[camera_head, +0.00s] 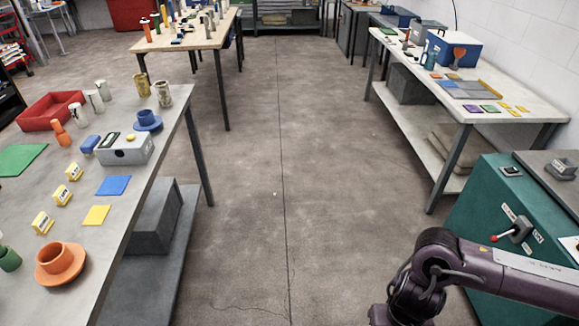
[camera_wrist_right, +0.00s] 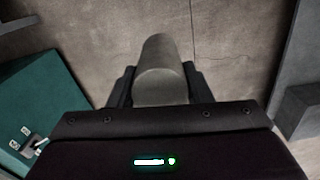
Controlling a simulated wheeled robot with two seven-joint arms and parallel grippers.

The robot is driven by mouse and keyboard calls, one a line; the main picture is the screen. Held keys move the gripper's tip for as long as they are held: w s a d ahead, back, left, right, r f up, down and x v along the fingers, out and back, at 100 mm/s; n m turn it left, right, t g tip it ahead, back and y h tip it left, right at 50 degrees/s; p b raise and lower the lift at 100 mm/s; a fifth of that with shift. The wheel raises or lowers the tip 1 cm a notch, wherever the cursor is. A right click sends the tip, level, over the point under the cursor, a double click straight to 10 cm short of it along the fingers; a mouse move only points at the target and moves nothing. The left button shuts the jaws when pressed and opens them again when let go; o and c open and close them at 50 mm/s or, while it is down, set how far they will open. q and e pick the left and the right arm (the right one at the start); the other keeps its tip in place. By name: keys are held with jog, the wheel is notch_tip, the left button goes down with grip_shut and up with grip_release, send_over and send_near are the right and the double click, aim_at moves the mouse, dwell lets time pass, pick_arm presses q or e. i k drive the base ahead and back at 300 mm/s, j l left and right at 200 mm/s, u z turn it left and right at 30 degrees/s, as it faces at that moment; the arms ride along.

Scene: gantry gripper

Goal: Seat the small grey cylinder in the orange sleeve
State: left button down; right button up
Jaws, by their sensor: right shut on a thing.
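The grey cylinder (camera_wrist_right: 160,72) shows in the right wrist view, between the two dark fingers of my right gripper (camera_wrist_right: 159,88). The gripper is shut on it, and the cylinder is held in the air above the floor. The orange sleeve (camera_head: 60,262), a round cup with a wide flange, stands on the left table in the head view, with its opening up. My right arm comes in at the lower right of the head view, far from the sleeve; its gripper is out of that frame. My left gripper is in neither view.
The left table (camera_head: 135,200) also holds a blue flanged sleeve (camera_head: 147,120), a green cup (camera_head: 9,259), yellow label stands, a grey box (camera_head: 125,149) and a red tray (camera_head: 50,110). A teal cabinet (camera_head: 480,215) stands near my right arm. The floor between is clear.

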aim_at(60, 263)
jog(key=i, duration=0.9)
jog(key=i+l+u, duration=0.15)
jog(key=i, duration=0.75)
jog(key=u, duration=0.45)
jog(key=i+u, duration=0.1)
jog(key=u, duration=0.85)
jog(key=i+l+u, duration=0.1)
jog(key=u, duration=0.35)
